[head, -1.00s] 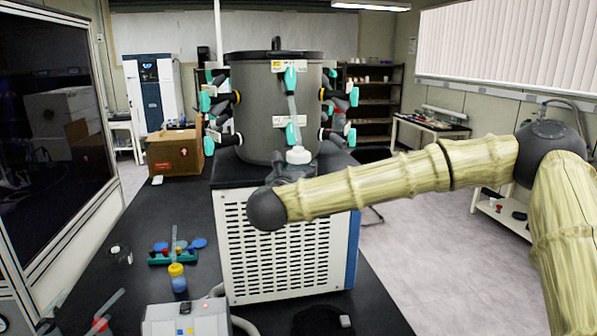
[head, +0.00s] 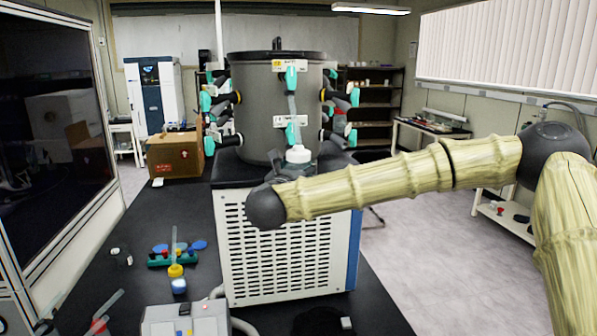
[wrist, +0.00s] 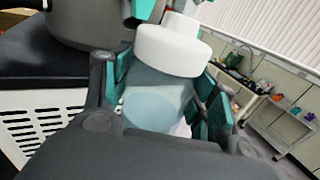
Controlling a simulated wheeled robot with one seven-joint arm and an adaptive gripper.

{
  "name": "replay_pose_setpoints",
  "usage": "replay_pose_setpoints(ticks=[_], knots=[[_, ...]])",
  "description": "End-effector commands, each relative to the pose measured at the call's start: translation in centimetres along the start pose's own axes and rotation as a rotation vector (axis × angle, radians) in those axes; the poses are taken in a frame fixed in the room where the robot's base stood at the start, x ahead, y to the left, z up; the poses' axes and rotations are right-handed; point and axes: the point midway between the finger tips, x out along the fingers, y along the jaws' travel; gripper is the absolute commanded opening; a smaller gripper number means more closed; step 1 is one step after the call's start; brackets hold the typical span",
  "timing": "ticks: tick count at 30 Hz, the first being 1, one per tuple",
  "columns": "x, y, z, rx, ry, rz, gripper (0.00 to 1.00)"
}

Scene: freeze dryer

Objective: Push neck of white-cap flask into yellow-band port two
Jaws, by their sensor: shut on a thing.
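The white-cap flask (head: 298,154) stands upright in front of the grey drum, its pale neck rising from the white cap toward the upper front teal valve (head: 291,77). The label (head: 277,64) above that valve has a yellow patch. The neck's top is close to or at this valve; I cannot tell whether it is inside the port. My gripper (wrist: 162,88) is shut around the translucent flask body (wrist: 158,105), below the wide white cap (wrist: 172,50). In the head view the flask body and fingers are mostly hidden behind my arm.
The grey drum (head: 255,125) carries several teal-handled valves around its side, including a lower front one (head: 290,130) close beside the neck. The white vented cabinet (head: 285,255) stands below.

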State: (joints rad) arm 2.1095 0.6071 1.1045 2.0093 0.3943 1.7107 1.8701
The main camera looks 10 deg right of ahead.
Motion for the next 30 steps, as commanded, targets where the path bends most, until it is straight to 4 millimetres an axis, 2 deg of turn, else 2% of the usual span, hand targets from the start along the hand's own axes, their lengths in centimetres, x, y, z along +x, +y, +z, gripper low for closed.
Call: replay_pose_setpoints(ticks=[30], knots=[[0.73,0.37,0.78,0.001,-0.001,0.0,0.16]])
